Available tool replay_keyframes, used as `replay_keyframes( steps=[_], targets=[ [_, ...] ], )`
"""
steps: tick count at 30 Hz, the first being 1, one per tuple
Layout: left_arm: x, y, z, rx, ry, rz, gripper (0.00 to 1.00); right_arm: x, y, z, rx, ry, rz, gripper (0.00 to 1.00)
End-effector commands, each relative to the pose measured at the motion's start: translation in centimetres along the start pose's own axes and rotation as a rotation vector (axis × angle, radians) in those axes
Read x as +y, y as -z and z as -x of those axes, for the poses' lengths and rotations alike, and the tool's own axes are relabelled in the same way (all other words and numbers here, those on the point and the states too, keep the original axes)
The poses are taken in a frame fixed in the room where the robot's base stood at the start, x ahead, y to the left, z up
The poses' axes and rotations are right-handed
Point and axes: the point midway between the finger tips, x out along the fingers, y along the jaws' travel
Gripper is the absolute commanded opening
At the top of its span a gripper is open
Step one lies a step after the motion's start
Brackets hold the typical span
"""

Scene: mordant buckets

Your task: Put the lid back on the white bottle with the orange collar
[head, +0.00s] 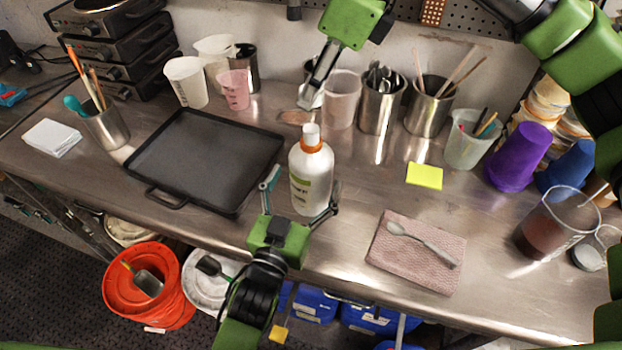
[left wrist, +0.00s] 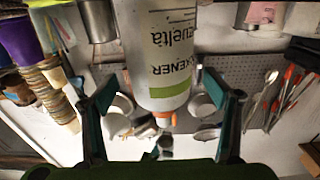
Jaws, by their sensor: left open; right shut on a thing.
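The white bottle (head: 311,178) stands upright near the bench's front edge, with an orange collar (head: 312,146) and a white part above it. My left gripper (head: 302,190) is open, with a finger to each side of the bottle's body. In the left wrist view the bottle (left wrist: 162,50) appears upside down between the spread fingers (left wrist: 160,88), with gaps on both sides. My right gripper (head: 314,88) is above and behind the bottle, shut on a small whitish piece (head: 310,99), seemingly the lid. Its fingers partly hide this piece. It is apart from the bottle.
A black tray (head: 205,155) lies left of the bottle. Behind stand a clear cup (head: 342,100) and metal cups with utensils (head: 381,108). A yellow note (head: 425,176) and a pink cloth (head: 400,262) with a spoon lie right. Bare bench separates them from the bottle.

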Motion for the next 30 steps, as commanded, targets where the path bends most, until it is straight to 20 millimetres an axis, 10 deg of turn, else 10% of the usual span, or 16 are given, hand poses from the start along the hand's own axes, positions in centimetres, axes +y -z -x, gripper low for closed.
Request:
replay_keyframes(
  steps=[9, 21, 28, 30],
  targets=[
    [0.0, 0.0, -4.0, 0.0, 0.0, 0.0, 0.81, 0.0, 0.0, 0.0, 0.0, 0.0, 0.0, 0.22],
    [0.0, 0.0, -4.5, 0.0, 0.0, 0.0, 0.81, 0.0, 0.0, 0.0, 0.0, 0.0, 0.0, 0.22],
    [0.0, 0.0, -4.5, 0.0, 0.0, 0.0, 0.22, 0.0, 0.0, 0.0, 0.0, 0.0, 0.0, 0.22],
    [0.0, 0.0, -4.5, 0.0, 0.0, 0.0, 0.22, 0.0, 0.0, -0.1, 0.0, 0.0, 0.0, 0.22]
  ],
)
